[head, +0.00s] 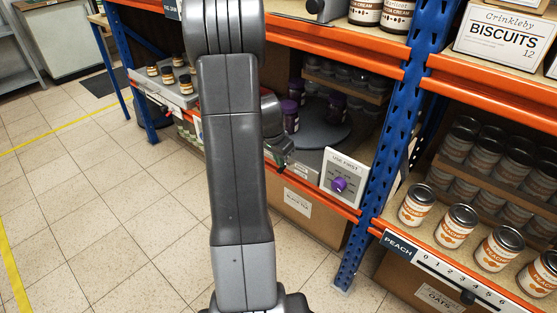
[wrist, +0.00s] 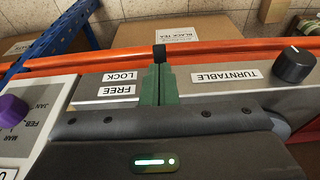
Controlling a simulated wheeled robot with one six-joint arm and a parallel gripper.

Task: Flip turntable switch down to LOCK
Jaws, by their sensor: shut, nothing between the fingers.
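In the wrist view, which is upside down, the FREE and LOCK label (wrist: 117,90) is on the grey shelf-front panel, left of my shut green fingers. My gripper (wrist: 160,72) is at the panel beside that label. A black stub (wrist: 160,51) shows just beyond the fingertips; it may be the switch lever, but its setting is unclear. The fingers hide the panel behind them. In the head view my gripper (head: 285,156) is in front of the round grey turntable (head: 322,131), left of the USE FIRST panel. The switch cannot be made out there.
A black knob (wrist: 295,64) is by the TURNTABLE label (wrist: 224,75). The USE FIRST panel (head: 346,169) has a purple dial (head: 339,184). Purple jars (head: 290,116) stand on the turntable. A blue upright (head: 385,130) and an orange beam (wrist: 215,53) are close. The floor in front is clear.

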